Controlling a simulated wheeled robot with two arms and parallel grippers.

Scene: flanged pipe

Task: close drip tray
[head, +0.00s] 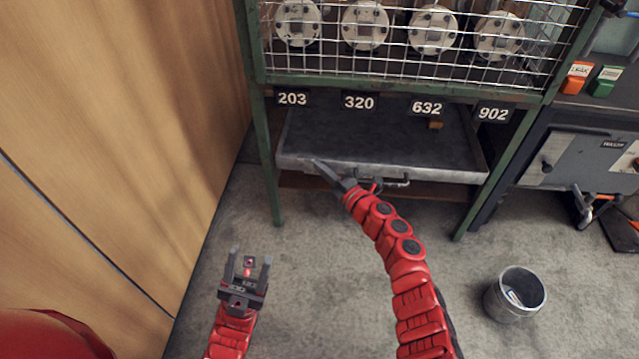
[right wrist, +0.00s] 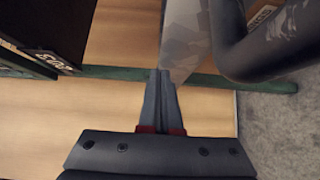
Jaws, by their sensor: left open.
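The grey metal drip tray (head: 400,160) sits under the wire-fronted rack, its front edge jutting out. A bar handle (head: 396,181) is on its front, partly hidden behind my right wrist. My right gripper (head: 320,168) is at the left part of the tray's front. In the right wrist view its fingers (right wrist: 163,76) are together with nothing seen between them. The tray's front (right wrist: 188,40) and the large dark handle (right wrist: 265,45) show beyond and right of them; I cannot tell whether the fingers touch the tray. My left gripper (head: 250,262) is open and empty above the floor.
The green rack frame (head: 268,165) stands around the tray, with number plates above it. A small brown block (head: 436,125) shows at the tray's back right. A metal bin (head: 515,294) stands on the floor at right. A wooden wall (head: 120,130) borders the left.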

